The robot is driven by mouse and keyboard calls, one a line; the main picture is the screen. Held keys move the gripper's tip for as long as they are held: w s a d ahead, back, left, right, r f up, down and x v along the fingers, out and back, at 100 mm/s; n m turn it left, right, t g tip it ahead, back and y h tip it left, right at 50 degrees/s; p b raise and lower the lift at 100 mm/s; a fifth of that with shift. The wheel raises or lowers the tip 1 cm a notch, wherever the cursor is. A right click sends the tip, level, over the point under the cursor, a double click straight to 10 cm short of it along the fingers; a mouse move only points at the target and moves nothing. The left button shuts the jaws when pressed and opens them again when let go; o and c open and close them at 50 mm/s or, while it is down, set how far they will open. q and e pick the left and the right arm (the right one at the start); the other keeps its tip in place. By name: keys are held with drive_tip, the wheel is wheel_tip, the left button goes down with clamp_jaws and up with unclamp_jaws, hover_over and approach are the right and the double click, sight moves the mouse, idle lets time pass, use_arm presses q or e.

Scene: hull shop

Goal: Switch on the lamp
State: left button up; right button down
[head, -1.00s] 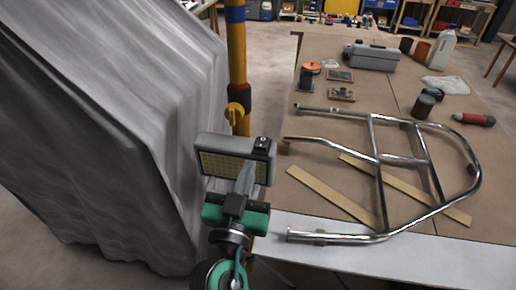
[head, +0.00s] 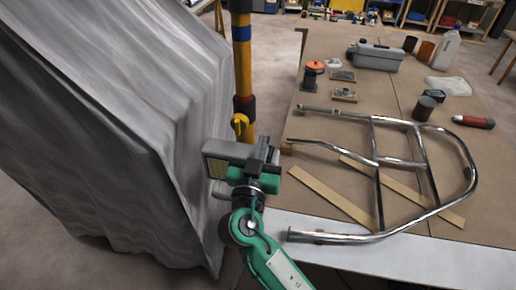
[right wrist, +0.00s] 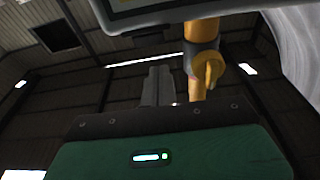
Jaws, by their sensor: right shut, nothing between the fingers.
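The lamp (head: 226,150) is a grey box with a yellow-celled face, mounted on a yellow pole (head: 242,75). Its underside edge shows at the top of the right wrist view (right wrist: 165,14). I see no clear glow from it. My right gripper (head: 262,152) is at the lamp's right end, its fingers shut and empty. The fingers also show in the right wrist view (right wrist: 158,87), below the lamp's edge and left of the pole. The gripper covers the lamp's right end, where a small black part showed earlier; I cannot tell whether they touch. My left gripper is not in view.
A grey draped sheet (head: 110,120) stands close on the left. A yellow knob (head: 239,125) sits on the pole below its dark collar. On the right, a workbench (head: 325,190) carries a chrome tube frame (head: 425,212), wooden strips and a grey toolbox (head: 375,57).

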drive_tip(key=f, duration=0.3)
drive_tip(key=shift+s+a+f+p, duration=0.1)
drive_tip(key=shift+s+p, duration=0.2)
drive_tip(key=shift+p, duration=0.05)
drive_tip(key=b, duration=0.4)
drive_tip(key=shift+f+t, duration=0.35)
drive_tip(key=shift+t, duration=0.05)
drive_tip(key=shift+r, duration=0.1)
